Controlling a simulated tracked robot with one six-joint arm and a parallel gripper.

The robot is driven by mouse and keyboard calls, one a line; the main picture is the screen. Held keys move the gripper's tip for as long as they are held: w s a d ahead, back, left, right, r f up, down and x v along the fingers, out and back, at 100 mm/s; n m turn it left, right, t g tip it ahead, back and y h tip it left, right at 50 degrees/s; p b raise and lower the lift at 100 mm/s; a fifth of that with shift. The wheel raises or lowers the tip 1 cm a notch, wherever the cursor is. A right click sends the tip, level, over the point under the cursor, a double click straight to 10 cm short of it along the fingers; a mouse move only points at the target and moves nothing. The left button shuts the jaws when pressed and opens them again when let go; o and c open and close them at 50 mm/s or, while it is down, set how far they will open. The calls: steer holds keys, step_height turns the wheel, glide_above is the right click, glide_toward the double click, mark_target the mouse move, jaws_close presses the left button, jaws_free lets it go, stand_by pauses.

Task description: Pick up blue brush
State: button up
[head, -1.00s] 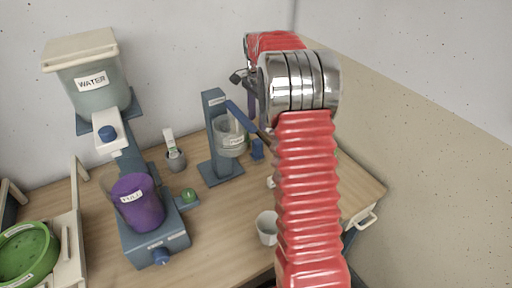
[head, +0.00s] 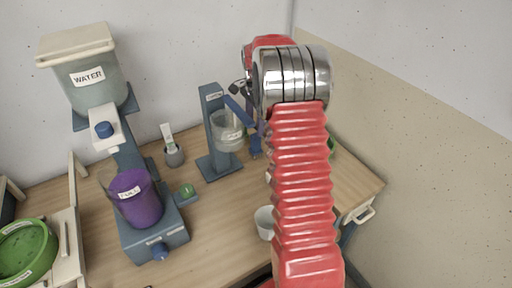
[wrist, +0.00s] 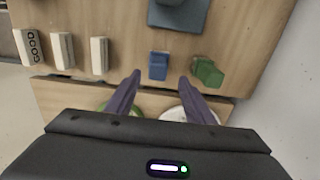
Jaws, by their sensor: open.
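In the wrist view, a small blue block-like thing (wrist: 158,66), which looks like the blue brush, is on the wooden table. It shows just beyond and between the tips of my gripper (wrist: 160,79). The gripper's two dark purple fingers are apart with nothing between them. Whether the tips are level with the blue thing I cannot tell. In the head view, a blue piece (head: 256,148) shows beside my red-sleeved arm, which hides part of the table there.
A green block (wrist: 208,72) lies right of the blue thing, and several white blocks (wrist: 62,50) left. In the head view, a blue-grey stand (head: 219,168) holds a clear container. A white cup (head: 265,222) stands near the front edge. A purple container (head: 136,198) is left.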

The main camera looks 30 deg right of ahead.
mark_target(256, 140)
steer(key=shift+f, duration=1.55)
steer(key=shift+s+f, duration=0.15)
steer(key=shift+f, duration=2.45)
steer(key=c, duration=1.1)
steer(key=shift+r, duration=0.1)
step_height(256, 140, up, 10)
steer(key=shift+f, duration=0.1)
